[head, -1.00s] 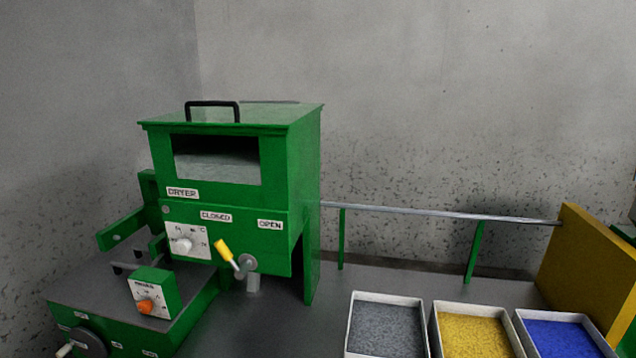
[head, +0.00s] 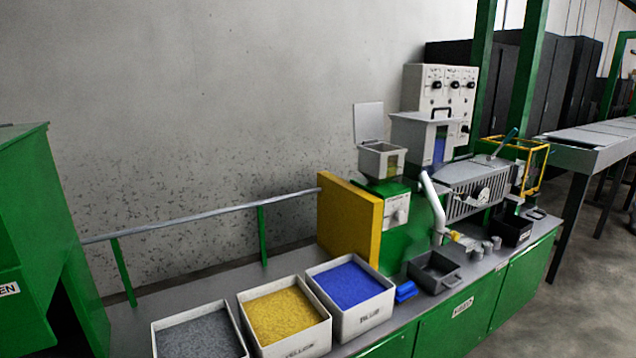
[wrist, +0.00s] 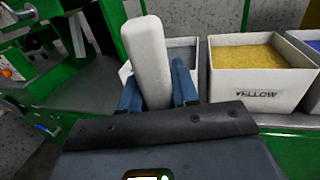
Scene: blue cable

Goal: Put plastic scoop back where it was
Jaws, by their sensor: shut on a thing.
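My gripper (wrist: 157,82) shows only in the wrist view, its two blue fingers shut on the plastic scoop (wrist: 150,50). The scoop shows as a thick, pale grey-white bar that stands up between the fingers; the rest of its form cannot be made out. The held scoop is in front of the grey-filled bin (wrist: 184,54) and left of the yellow bin (wrist: 260,92). Neither my gripper nor the held scoop is in the head view.
In the head view, bins of grey (head: 200,335), yellow (head: 285,315) and blue (head: 350,285) granules line the bench front. A small blue object (head: 405,291) lies right of them, beside a dark tray (head: 435,272). A yellow panel (head: 348,222) stands behind. A green dryer (head: 25,230) is at left.

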